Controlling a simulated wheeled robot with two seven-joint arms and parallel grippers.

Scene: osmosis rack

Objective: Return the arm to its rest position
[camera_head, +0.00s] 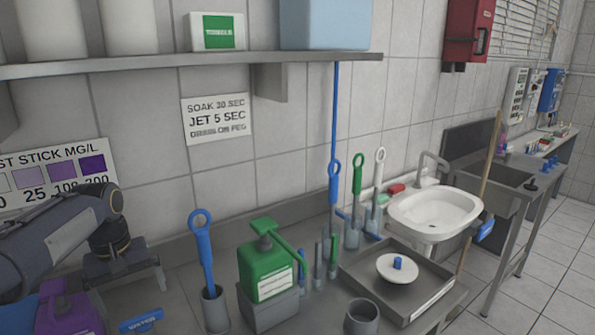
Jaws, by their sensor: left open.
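My left arm (50,240) comes in from the left edge. My left gripper (135,285) points down over the left part of the grey bench, below the test stick chart. Its two fingers are apart with nothing seen between them. A purple container (68,308) stands just left of and below the gripper. A blue labelled piece (140,320) lies near it at the front edge of the picture. A blue-handled tool (201,245) stands in a grey holder to the right, apart from the gripper. My right gripper is not in view.
A green bottle (267,265) stands on a grey block mid-bench. Right of it are several slim upright pieces, brushes in holders, a grey cup (362,316) and a tray (352,262) with a white disc. A shelf (180,62) runs above. A white sink (435,212) is beyond.

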